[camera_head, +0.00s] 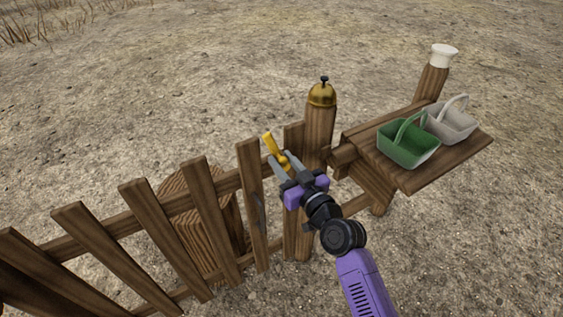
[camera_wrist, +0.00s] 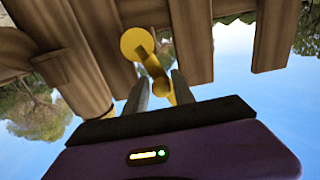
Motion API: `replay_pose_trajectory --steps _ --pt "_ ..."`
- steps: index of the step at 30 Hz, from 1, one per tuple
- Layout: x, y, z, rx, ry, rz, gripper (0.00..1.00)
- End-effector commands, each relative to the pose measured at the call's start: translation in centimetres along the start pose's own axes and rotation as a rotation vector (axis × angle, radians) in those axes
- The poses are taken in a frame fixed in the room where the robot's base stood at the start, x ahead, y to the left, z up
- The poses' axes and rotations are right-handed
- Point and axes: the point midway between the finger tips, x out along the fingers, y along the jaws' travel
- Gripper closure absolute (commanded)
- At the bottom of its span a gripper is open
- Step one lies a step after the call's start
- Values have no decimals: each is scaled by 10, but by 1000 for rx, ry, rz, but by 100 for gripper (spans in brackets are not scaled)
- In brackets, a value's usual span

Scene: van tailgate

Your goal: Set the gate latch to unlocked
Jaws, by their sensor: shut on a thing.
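The yellow gate latch (camera_head: 269,143) shows at the top of the wooden gate (camera_head: 196,184), near the gate post. In the wrist view the latch (camera_wrist: 138,45) has a round plate against the wood and an arm that reaches down between my fingers. My gripper (camera_head: 279,163) is at the latch, with its grey fingers on either side of the yellow arm. In the wrist view my gripper (camera_wrist: 160,88) is shut on that arm. The fingers hide part of the latch, and I cannot read a locked or unlocked mark.
A post with a brass bell (camera_head: 322,95) stands just beyond the latch. To the right, a wooden shelf (camera_head: 405,181) holds a green basket (camera_head: 408,143) and a grey basket (camera_head: 452,122). A white-capped post (camera_head: 443,56) stands behind. A round wooden piece (camera_head: 205,238) is behind the gate.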

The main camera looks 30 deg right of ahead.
Motion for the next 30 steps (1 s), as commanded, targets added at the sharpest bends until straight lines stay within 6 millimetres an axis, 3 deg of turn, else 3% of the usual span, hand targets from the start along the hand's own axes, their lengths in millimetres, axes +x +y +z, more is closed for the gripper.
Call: replay_pose_trajectory --steps 1,29,30 --pt "1 -13 2 10 -6 -25 100" --pt "1 -8 0 100 -7 -24 100" --pt "1 -8 0 99 -7 -24 68"
